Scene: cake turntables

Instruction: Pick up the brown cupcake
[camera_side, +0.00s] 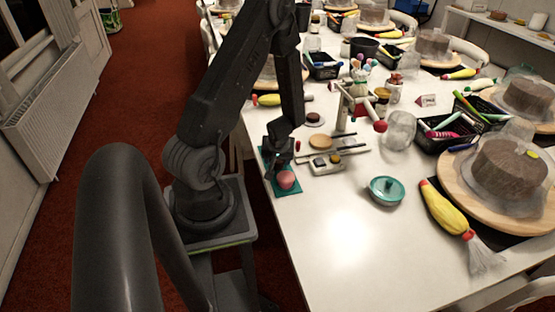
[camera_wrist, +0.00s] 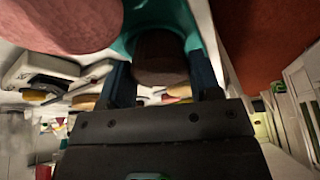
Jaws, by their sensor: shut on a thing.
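The brown cupcake (camera_wrist: 160,58) shows dark and round between my two fingers in the wrist view. My gripper (camera_wrist: 163,76) is shut on it, one finger on each side. In the side view, my gripper (camera_side: 281,158) is low over the teal mat (camera_side: 266,158) at the table's left edge, and the cupcake is mostly hidden by the dark fingers. A pink cupcake (camera_side: 286,180) stands on the mat just in front of my gripper. A large pink shape (camera_wrist: 62,22), likely the same cupcake, fills the upper left of the wrist view. I cannot tell whether the brown cupcake touches the mat.
A small white scale-like device (camera_side: 327,166) and a tan round piece (camera_side: 320,142) lie right of my gripper. A teal lidded dish (camera_side: 387,190) stands farther right. The front table area is clear.

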